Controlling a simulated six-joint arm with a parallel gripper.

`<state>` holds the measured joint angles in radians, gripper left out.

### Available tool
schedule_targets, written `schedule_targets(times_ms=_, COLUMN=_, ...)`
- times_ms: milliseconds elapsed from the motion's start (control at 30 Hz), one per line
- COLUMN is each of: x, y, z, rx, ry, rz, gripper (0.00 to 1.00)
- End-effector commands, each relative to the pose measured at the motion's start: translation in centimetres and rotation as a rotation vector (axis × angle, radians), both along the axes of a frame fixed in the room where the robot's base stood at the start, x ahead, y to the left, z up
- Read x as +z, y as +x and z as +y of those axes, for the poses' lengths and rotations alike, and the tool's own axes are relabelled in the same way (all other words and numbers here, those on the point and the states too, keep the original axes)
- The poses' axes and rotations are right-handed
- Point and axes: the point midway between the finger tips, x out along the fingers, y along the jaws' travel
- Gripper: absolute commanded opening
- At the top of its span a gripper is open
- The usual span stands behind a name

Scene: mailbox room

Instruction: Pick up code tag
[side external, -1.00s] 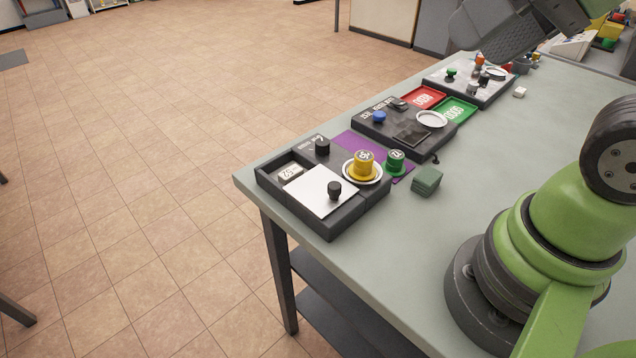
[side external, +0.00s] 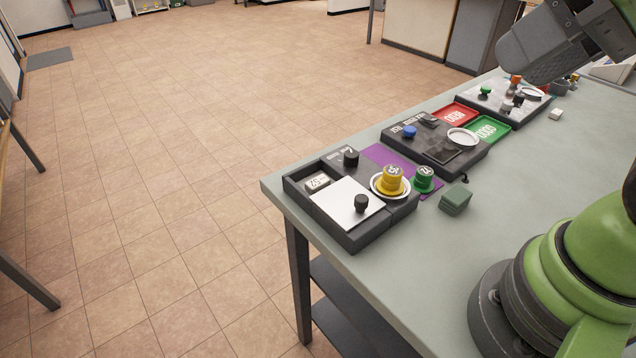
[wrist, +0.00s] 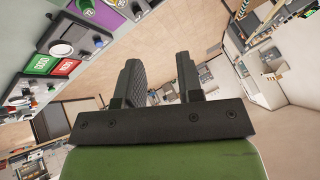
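I cannot tell for certain which thing is the code tag. A small white block with dark characters (side external: 317,182) lies in the open compartment of the near black tray (side external: 352,238), beside a white plate with a black knob. A yellow numbered piece (side external: 393,177) stands on a round white-rimmed dish, and a green numbered piece (side external: 423,179) stands just right of it. My gripper is high at the upper right, well away from these things. In the wrist view its two dark fingers (wrist: 159,78) are apart with nothing between them.
Behind the near tray are a purple mat (side external: 384,153), a second black device (side external: 432,142), red (side external: 454,116) and green (side external: 487,130) trays, and a farther panel (side external: 503,98). A green block (side external: 456,199) lies on the table. The table's right middle is clear.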

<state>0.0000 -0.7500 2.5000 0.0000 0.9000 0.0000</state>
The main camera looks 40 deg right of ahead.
Motion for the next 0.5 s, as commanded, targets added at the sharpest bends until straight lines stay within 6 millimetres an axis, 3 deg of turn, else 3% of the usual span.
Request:
schedule_targets(times_ms=267, x=0.2, y=0.5, z=0.0, rx=-0.014, ry=0.010, rz=0.014, gripper=0.34)
schedule_targets(times_ms=367, x=0.6, y=2.0, z=0.0, rx=-0.061, ry=0.039, rz=0.063, gripper=0.34)
schedule_targets(times_ms=500, x=1.0, y=6.1, z=0.1, rx=-0.193, ry=0.106, rz=0.175, gripper=0.34)
